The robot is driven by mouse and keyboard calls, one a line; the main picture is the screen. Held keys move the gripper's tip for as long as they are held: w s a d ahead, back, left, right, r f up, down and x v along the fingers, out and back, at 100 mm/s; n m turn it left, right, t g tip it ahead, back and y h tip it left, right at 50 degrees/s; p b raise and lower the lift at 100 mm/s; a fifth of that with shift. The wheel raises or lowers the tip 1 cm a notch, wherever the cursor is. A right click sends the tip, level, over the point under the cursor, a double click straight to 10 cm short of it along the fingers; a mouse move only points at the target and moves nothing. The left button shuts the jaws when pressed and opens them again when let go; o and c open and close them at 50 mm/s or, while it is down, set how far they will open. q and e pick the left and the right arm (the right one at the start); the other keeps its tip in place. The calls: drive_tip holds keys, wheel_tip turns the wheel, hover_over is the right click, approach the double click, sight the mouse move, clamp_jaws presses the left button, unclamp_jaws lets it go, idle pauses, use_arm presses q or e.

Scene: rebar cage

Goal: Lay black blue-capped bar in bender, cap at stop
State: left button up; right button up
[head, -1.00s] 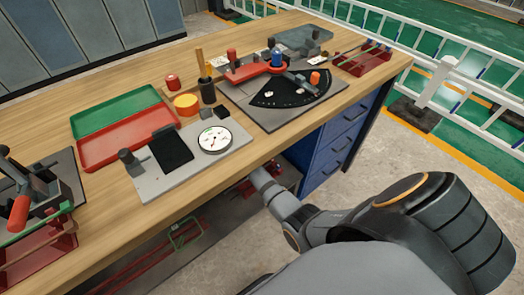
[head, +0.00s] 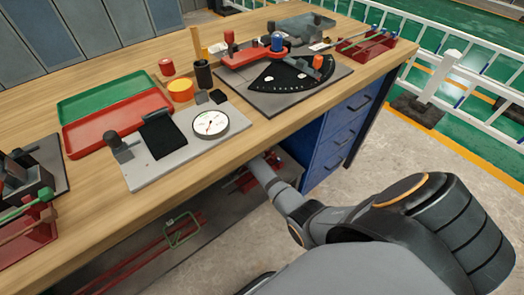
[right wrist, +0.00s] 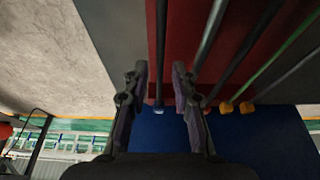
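The bender (head: 300,88) stands on the bench, with a black fan-shaped scale, a red arm and a blue-topped post. My right arm reaches below the bench edge, towards a red rack (head: 243,183); its gripper is hidden there in the head view. In the right wrist view my right gripper (right wrist: 158,85) is open. A thin dark bar (right wrist: 160,45) runs between its fingers, apart from both. My left gripper is out of view.
A gauge plate (head: 170,165), red tray (head: 90,137) and green tray (head: 85,95) occupy the bench. A red rack with bars (head: 375,42) stands at its far right. Blue drawers (head: 335,135) and the bench edge border my right arm.

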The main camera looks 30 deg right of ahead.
clamp_jaws()
idle(0.6)
drive_tip(key=shift+r+p, duration=0.45)
wheel_tip(320, 180, up, 3)
drive_tip(key=p, duration=0.3)
drive_tip(key=shift+r+p, duration=0.2)
drive_tip(key=shift+p, duration=0.15)
wheel_tip(320, 180, up, 4)
drive_tip(key=p, duration=0.4)
drive_tip(key=shift+f, duration=0.25)
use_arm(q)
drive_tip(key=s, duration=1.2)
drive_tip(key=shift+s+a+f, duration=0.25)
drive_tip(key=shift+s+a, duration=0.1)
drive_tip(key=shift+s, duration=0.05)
use_arm(e)
drive_tip(key=shift+f, duration=0.15)
